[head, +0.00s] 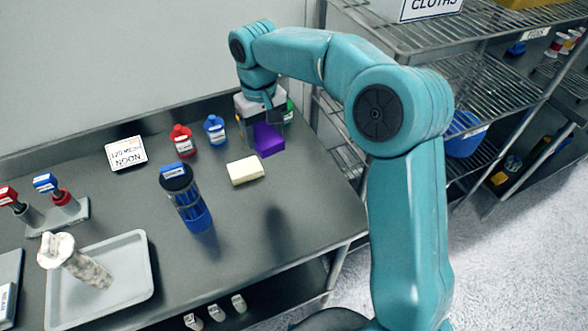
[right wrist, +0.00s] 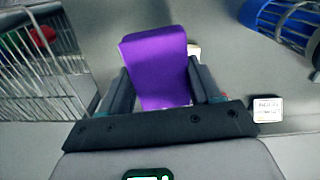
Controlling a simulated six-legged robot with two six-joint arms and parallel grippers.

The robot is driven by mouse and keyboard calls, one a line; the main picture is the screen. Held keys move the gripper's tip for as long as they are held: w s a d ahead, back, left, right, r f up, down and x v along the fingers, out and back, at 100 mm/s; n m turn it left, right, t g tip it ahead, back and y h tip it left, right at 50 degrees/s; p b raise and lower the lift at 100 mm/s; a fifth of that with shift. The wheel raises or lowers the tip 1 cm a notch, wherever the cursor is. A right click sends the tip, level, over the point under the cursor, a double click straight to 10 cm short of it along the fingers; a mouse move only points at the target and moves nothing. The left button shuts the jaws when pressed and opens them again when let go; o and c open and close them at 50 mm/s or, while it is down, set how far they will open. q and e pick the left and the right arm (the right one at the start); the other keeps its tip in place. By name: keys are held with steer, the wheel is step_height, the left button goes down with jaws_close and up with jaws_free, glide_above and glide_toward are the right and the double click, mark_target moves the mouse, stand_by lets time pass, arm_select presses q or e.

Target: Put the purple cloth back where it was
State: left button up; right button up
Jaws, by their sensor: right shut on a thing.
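The purple cloth (head: 268,138) is a small folded block at the back right of the grey table. My right gripper (head: 262,112) is above it, shut on it, with the arm reaching down from the right. In the right wrist view the cloth (right wrist: 158,66) sits between the two dark fingers (right wrist: 163,90). I cannot tell whether the cloth touches the table. The wire shelf with a sign reading CLOTHS (head: 430,8) stands at the upper right. My left gripper is not in view.
A cream block (head: 245,170), a blue cylinder (head: 188,200), red (head: 181,142) and blue (head: 215,130) bottles and a white card (head: 126,153) stand near the cloth. A green item (head: 289,110) is partly hidden behind my gripper. A grey tray (head: 130,275) is at the front left.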

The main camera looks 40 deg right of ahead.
steer(key=d+r, duration=0.4)
steer(key=d, duration=0.2)
steer(key=m+p, duration=0.2)
steer(key=p, duration=0.1)
glide_above(295, 172)
step_height(295, 172, down, 16)
steer(key=shift+d+f, duration=0.1)
steer(key=shift+d, duration=0.05)
step_height(295, 172, down, 4)
steer(key=shift+f, duration=0.35)
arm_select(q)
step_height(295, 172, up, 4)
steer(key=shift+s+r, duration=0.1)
arm_select(e)
steer(key=shift+r, duration=0.1)
